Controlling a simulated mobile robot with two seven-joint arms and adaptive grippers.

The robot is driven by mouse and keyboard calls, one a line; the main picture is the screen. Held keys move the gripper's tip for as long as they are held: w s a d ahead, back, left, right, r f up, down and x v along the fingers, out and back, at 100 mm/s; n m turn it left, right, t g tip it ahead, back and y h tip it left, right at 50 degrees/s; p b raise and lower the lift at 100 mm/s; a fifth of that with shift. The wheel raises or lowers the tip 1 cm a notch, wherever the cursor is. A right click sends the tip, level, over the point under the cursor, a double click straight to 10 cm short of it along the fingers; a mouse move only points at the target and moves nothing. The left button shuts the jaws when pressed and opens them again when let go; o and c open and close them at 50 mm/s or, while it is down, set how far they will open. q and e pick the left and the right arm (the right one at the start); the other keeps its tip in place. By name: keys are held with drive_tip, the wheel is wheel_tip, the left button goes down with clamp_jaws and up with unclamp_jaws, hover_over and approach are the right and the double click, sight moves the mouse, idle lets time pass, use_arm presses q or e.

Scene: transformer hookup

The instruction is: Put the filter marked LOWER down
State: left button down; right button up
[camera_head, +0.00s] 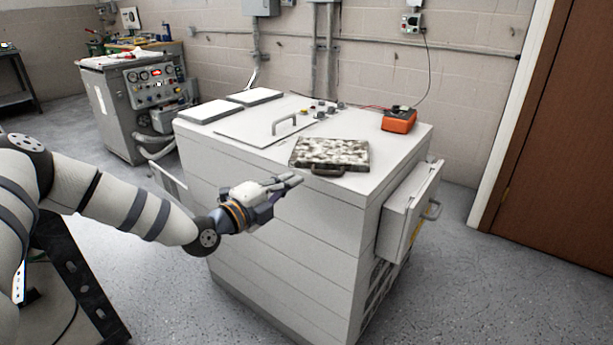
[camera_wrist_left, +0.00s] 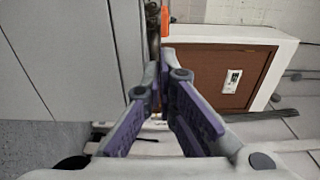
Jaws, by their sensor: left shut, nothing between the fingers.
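A mottled grey-white filter panel (camera_head: 330,152) with a dark frame and a front handle lies flat on top of the white cabinet (camera_head: 290,235), near its front edge. Two white panels, one nearer (camera_head: 210,111) and one farther (camera_head: 254,96), lie at the cabinet top's back left. I cannot read the word LOWER on any of them. My left gripper (camera_head: 294,180) is shut and empty, in front of the cabinet and a little below and left of the mottled filter, apart from it. Its closed fingers (camera_wrist_left: 165,60) also show in the left wrist view. My right gripper is out of view.
An orange meter (camera_head: 399,120) stands at the cabinet top's right rear. A metal handle (camera_head: 284,123) rises from the top's lid. An open box-like door (camera_head: 408,212) juts from the cabinet's right side. A brown door (camera_head: 553,140) is at right. The floor in front is clear.

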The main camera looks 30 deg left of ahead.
sight(313, 170)
use_arm(q)
drive_tip(key=shift+w+d, duration=0.2)
drive_tip(key=shift+w, duration=1.1)
drive_tip(key=shift+w+d, duration=0.2)
drive_tip(key=shift+w, duration=1.1)
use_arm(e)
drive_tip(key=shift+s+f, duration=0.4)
use_arm(q)
drive_tip(key=shift+w, duration=0.1)
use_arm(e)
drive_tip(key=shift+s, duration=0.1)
use_arm(q)
drive_tip(key=shift+w+d+f+b, duration=0.1)
drive_tip(key=shift+w+f+b, duration=0.05)
drive_tip(key=shift+w+b, duration=0.25)
drive_tip(key=shift+w+d+f+b, duration=0.15)
drive_tip(key=shift+w+b, duration=0.15)
drive_tip(key=shift+w, duration=0.15)
drive_tip(key=shift+w+a+r, duration=0.1)
drive_tip(key=shift+w, duration=0.2)
drive_tip(key=shift+r, duration=0.25)
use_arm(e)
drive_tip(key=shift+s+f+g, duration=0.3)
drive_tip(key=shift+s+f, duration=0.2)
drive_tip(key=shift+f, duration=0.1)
use_arm(q)
drive_tip(key=shift+s, duration=0.1)
